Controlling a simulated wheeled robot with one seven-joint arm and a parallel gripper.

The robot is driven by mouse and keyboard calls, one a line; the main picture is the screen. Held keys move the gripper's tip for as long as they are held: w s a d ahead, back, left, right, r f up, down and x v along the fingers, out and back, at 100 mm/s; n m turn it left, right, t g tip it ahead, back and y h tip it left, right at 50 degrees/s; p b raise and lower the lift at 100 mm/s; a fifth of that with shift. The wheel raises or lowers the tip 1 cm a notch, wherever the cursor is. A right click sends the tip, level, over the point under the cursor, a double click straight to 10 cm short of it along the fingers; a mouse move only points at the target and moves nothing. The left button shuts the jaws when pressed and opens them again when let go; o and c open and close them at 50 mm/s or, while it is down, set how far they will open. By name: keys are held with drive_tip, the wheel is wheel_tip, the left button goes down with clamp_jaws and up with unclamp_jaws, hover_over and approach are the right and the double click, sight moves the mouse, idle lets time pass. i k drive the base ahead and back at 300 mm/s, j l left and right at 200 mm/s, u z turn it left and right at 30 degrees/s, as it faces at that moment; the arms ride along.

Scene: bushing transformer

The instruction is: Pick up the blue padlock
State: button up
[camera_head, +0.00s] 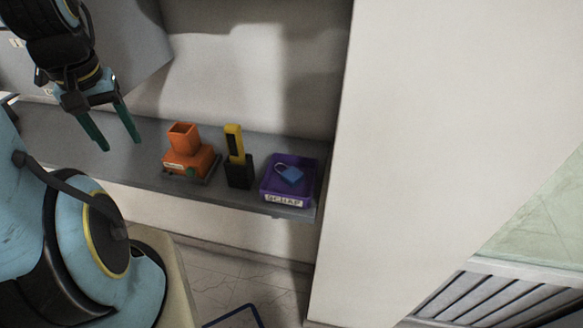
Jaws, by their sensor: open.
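The blue padlock (290,174) lies in a purple bin (264,187) at the right end of the grey shelf. Its light shackle points up and left, and the bin bears a white label on its front. My gripper (121,147) is open and empty, with two green fingers pointing down over the left part of the shelf. It is well to the left of the padlock and apart from it.
On the shelf (143,133), an orange device (188,162) and a black holder with a yellow item (236,160) stand between my gripper and the bin. A pale wall (400,130) rises just right of the bin.

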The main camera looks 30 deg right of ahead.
sight(293, 176)
drive_tip(key=k+l+u, duration=0.5)
drive_tip(key=k+u, duration=0.2)
drive_tip(key=k+j+u, duration=0.2)
drive_tip(key=k+u, duration=0.2)
drive_tip(key=i+l, duration=0.1)
drive_tip(key=l, duration=0.2)
drive_tip(key=i+l, duration=0.1)
drive_tip(key=l, duration=0.15)
